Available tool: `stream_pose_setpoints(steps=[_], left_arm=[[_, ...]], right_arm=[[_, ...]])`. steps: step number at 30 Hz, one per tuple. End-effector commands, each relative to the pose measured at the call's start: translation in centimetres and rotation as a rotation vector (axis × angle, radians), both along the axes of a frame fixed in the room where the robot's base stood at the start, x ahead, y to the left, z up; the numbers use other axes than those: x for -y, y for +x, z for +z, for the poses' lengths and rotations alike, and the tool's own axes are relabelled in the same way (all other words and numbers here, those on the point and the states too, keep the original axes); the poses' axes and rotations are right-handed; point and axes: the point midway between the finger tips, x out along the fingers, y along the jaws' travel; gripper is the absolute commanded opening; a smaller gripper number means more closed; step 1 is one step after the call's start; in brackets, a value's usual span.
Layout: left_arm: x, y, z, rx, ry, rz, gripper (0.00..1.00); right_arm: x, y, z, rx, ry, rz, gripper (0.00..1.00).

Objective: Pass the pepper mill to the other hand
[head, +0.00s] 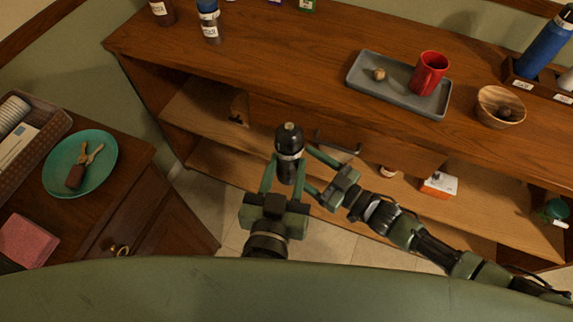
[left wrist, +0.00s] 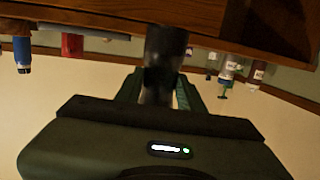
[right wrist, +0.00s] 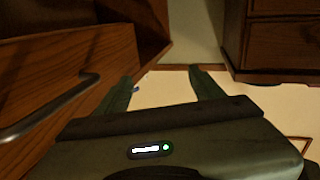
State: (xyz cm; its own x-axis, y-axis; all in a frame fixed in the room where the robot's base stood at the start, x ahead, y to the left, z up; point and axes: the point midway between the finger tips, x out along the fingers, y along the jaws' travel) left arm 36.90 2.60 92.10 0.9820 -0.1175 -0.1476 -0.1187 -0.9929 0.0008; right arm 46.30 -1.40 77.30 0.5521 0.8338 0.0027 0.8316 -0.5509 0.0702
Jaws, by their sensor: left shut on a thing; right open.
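The pepper mill (head: 288,143) is dark with a pale band and a light knob on top. My left gripper (head: 284,165) is shut on its lower part and holds it up in front of the counter.
The wooden counter (head: 280,60) with open shelves lies beyond the grippers. On it are a grey tray (head: 392,100) with a red mug (head: 429,73), a wooden bowl (head: 500,106) and bottles. A side cabinet at left holds a teal plate (head: 62,183). A drawer handle (right wrist: 45,108) is near my right gripper.

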Motion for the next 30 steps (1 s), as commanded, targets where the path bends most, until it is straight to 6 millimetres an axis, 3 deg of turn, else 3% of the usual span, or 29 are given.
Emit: stream_pose_setpoints(steps=[3, 7, 11, 14, 18, 23, 30], left_arm=[[0.0, 0.0, 0.1, 0.002, 0.0, 0.0, 0.0], [0.0, 0.0, 0.1, 0.002, 0.0, 0.0, 0.0], [0.0, 0.0, 0.1, 0.002, 0.0, 0.0, 0.0], [0.0, 0.0, 0.1, 0.002, 0.0, 0.0, 0.0], [0.0, 0.0, 0.1, 0.002, 0.0, 0.0, 0.0], [0.0, 0.0, 0.1, 0.002, 0.0, 0.0, 0.0], [0.0, 0.0, 0.1, 0.002, 0.0, 0.0, 0.0]], right_arm=[[2.4, 1.8, -5.0, -0.068, -0.085, -0.126, 0.67], [5.9, 2.6, -11.0, -0.162, -0.188, -0.263, 0.67], [9.6, 1.6, -17.0, -0.277, -0.289, -0.382, 0.67], [12.3, -0.2, -21.5, -0.374, -0.363, -0.46, 0.67], [15.6, -4.2, -27.1, -0.515, -0.458, -0.546, 0.67], [18.6, -10.2, -32.7, -0.683, -0.56, -0.616, 0.67], [21.4, -21.5, -39.0, -0.944, -0.687, -0.677, 0.67]])
